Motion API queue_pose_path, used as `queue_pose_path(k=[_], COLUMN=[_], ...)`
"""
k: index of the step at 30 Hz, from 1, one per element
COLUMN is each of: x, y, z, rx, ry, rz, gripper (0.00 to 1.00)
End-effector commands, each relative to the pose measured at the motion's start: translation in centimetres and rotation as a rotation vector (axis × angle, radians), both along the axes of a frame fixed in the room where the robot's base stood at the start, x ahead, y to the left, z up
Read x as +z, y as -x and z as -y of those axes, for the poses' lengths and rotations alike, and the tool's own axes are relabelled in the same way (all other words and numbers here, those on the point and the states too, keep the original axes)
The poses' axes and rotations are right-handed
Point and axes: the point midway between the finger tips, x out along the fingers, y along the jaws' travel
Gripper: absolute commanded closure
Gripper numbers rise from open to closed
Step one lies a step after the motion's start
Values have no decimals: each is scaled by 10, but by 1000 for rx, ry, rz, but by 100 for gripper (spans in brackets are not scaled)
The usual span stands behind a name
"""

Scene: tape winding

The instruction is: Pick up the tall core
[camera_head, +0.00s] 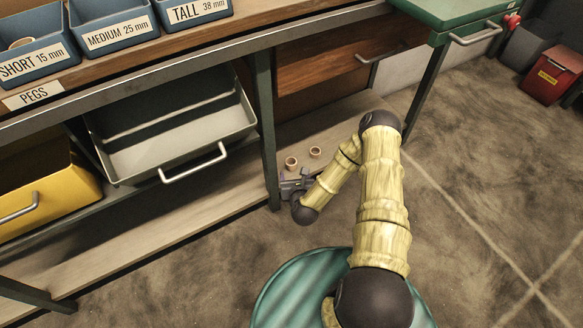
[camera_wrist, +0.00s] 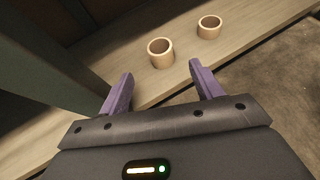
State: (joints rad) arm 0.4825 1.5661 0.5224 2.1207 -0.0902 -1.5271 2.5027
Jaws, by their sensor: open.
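Two tan, hollow, ring-like cores stand upright on the low wooden shelf. In the wrist view the left core (camera_wrist: 161,58) is nearer and looks a little taller; the right core (camera_wrist: 209,30) is farther off. Which is truly taller is hard to tell. In the head view they are the left core (camera_head: 291,163) and the right core (camera_head: 315,153). My gripper (camera_wrist: 161,70) is open and empty, its purple fingers apart. The left core appears just beyond and between the fingertips, not held. In the head view my gripper (camera_head: 293,184) is low beside the shelf, partly hidden by my arm.
A table leg (camera_head: 265,125) stands close to the left of my gripper. A grey open drawer (camera_head: 175,155) and a yellow bin (camera_head: 45,190) are farther left. A wooden drawer (camera_head: 345,65) hangs above the shelf. Open floor (camera_head: 480,190) lies to the right.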

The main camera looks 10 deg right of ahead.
Motion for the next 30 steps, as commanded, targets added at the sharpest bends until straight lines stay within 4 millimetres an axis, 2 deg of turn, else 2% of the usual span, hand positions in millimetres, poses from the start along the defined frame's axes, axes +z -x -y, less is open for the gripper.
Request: queue_pose_path(k=[1, 6, 10, 20, 23, 30], x=[-8, -19, -21, -21, -27, -44], y=[-9, -33, -41, -43, -50, -83], z=[1, 3, 4, 6, 7, 8], rx=[-1, -1, -1, -5, -4, -3], ry=[3, 3, 0, 0, 2, 1], rz=[5, 3, 0, 0, 1, 2], gripper=[35, 35, 35, 35, 35, 35])
